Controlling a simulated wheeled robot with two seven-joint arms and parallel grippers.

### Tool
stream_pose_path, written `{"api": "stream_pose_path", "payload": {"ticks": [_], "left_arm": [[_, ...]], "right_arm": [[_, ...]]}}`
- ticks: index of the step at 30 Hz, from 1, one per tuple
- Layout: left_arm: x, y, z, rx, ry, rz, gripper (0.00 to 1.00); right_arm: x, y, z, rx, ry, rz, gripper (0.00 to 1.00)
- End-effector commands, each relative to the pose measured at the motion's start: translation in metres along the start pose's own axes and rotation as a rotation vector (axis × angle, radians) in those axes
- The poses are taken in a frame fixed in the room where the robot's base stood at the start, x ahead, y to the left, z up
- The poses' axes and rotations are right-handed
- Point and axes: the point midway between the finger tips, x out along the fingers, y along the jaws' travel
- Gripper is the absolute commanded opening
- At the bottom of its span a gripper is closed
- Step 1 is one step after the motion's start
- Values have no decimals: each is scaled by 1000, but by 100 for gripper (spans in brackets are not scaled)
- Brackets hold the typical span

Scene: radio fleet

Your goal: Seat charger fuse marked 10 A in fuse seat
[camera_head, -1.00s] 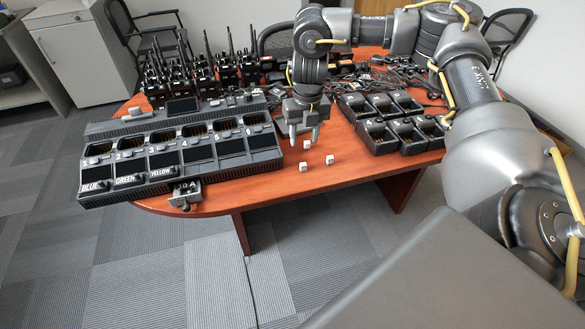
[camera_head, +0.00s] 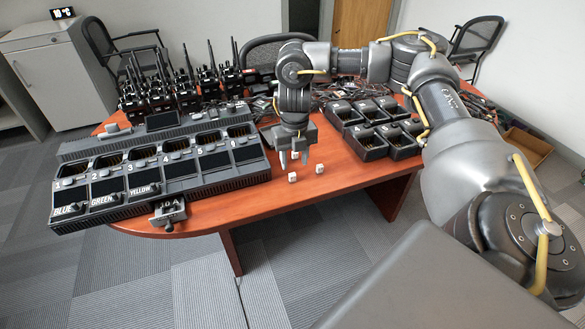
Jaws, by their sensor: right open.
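Three small white cube-like pieces lie on the table; any markings on them are too small to read. One front cube (camera_head: 292,177) and another cube (camera_head: 320,168) lie clear of my right gripper (camera_head: 294,160). The third cube (camera_head: 296,155) shows between its fingertips, partly hidden. The gripper points down and is open; I cannot tell whether it touches that cube. A small grey metal block (camera_head: 168,213), perhaps the fuse seat, sits at the front edge of the long charger (camera_head: 140,207). My left gripper is out of view.
Several radios (camera_head: 185,92) stand behind the charger. Several black single chargers (camera_head: 372,143) sit to the right of the gripper, with tangled cables behind. The red-brown table (camera_head: 235,203) is bare in front of the cubes, up to its front edge.

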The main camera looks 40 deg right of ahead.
Motion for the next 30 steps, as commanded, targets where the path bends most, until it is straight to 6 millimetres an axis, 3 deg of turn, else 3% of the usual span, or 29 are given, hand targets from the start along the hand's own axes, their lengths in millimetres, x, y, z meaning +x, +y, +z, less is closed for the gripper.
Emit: {"api": "stream_pose_path", "payload": {"ticks": [9, 19, 30], "left_arm": [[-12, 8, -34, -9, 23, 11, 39], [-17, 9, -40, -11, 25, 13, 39], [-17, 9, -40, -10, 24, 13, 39]], "right_arm": [[45, 6, 2, 2, 3, 0, 44], [51, 6, 3, 1, 0, -1, 44], [50, 6, 3, 1, 1, -1, 0]]}}
